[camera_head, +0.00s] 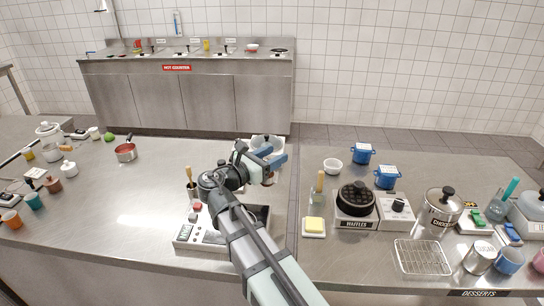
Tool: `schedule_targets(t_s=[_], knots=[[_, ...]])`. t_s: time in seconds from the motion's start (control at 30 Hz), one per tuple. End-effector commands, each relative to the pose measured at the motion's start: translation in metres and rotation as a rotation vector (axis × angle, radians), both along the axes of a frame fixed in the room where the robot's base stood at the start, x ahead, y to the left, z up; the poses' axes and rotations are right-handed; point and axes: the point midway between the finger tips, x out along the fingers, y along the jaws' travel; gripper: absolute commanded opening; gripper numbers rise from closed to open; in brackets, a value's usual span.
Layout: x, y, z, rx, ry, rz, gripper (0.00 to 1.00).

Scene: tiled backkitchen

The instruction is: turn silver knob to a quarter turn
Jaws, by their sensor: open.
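My gripper (273,166) has blue fingers and is open and empty above the middle of the steel counter, with a white round vessel behind it. A small white unit (396,212) stands on the right counter beside the waffle maker (355,206). It has a dark round knob (399,204) with a pale edge; I cannot tell if this is the silver knob, nor its turn angle. A white unit with a panel (188,236) stands left of my forearm, with a red knob on it. My arm partly covers this unit. My gripper is apart from both units.
A butter dish (314,227), blue pots (386,177), a white bowl (332,166), a wire rack (422,257) and a chocolate pot (438,211) crowd the right counter. A red pan (125,152) sits left. The left counter's middle is clear.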

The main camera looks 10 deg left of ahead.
Motion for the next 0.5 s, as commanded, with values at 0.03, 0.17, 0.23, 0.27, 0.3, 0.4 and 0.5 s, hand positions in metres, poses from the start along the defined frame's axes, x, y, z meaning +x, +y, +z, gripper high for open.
schedule_targets(t_s=[0.03,0.17,0.23,0.27,0.3,0.4,0.5], knots=[[0.0002,-0.0002,0.0000,0.000,0.000,0.000,0.52],[0.0002,-0.0001,0.0000,0.000,0.000,0.000,0.52],[0.0001,-0.0001,0.0000,0.000,0.000,0.000,0.49],[0.0001,-0.0001,0.0000,0.000,0.000,0.000,0.46],[0.0001,-0.0001,0.0000,0.000,0.000,0.000,0.42],[0.0001,-0.0001,0.0000,0.000,0.000,0.000,0.33],[0.0000,0.0000,0.0000,0.000,0.000,0.000,0.23]])
